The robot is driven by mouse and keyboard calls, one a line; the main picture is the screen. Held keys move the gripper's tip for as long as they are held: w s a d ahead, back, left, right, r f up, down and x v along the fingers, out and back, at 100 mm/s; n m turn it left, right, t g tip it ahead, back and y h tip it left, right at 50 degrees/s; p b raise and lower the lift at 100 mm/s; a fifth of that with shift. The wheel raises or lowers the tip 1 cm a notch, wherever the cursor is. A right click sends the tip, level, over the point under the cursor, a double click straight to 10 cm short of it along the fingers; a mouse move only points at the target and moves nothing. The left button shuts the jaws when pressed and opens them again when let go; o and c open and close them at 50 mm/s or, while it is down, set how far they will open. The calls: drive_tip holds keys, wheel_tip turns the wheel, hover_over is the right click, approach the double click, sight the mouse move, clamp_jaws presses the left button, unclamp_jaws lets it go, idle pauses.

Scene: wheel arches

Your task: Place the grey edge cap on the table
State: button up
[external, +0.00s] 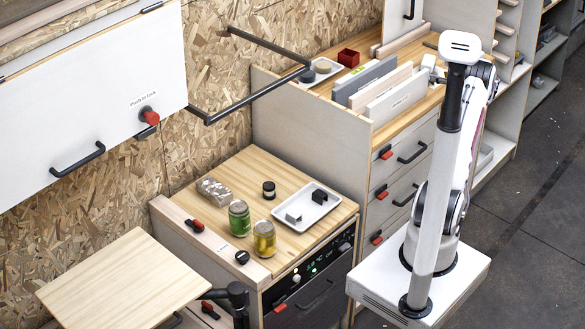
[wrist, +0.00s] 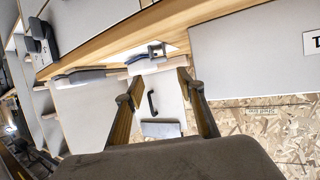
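A small grey piece (external: 293,217), which looks like the grey edge cap, rests in a white tray (external: 283,214) on the wooden counter in the external view. A black piece (external: 319,196) lies in the same tray. A pale wooden table top (external: 120,283) stands at the lower left, with its visible surface bare. My gripper (wrist: 155,88) is open in the wrist view, its two fingers wide apart with nothing held between them. It is far from the tray; in the external view my arm is raised at the right, and the fingers cannot be made out.
A green jar (external: 239,218), a yellow jar (external: 264,239), a black-lidded jar (external: 269,190) and a clear carton (external: 214,191) share the counter. A black rail (external: 250,95) juts from the wall above. A white cabinet (external: 100,90) hangs at upper left.

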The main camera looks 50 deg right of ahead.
drive_tip(key=shift+v, duration=0.85)
drive_tip(key=shift+o, duration=0.5)
drive_tip(key=shift+r, duration=0.15)
wheel_tip(320, 180, up, 8)
drive_tip(key=shift+w+d, duration=1.4)
drive_tip(key=shift+w, duration=2.15)
drive_tip(key=shift+f, duration=2.55)
drive_tip(key=shift+f, duration=1.75)
drive_tip(key=shift+f, duration=0.1)
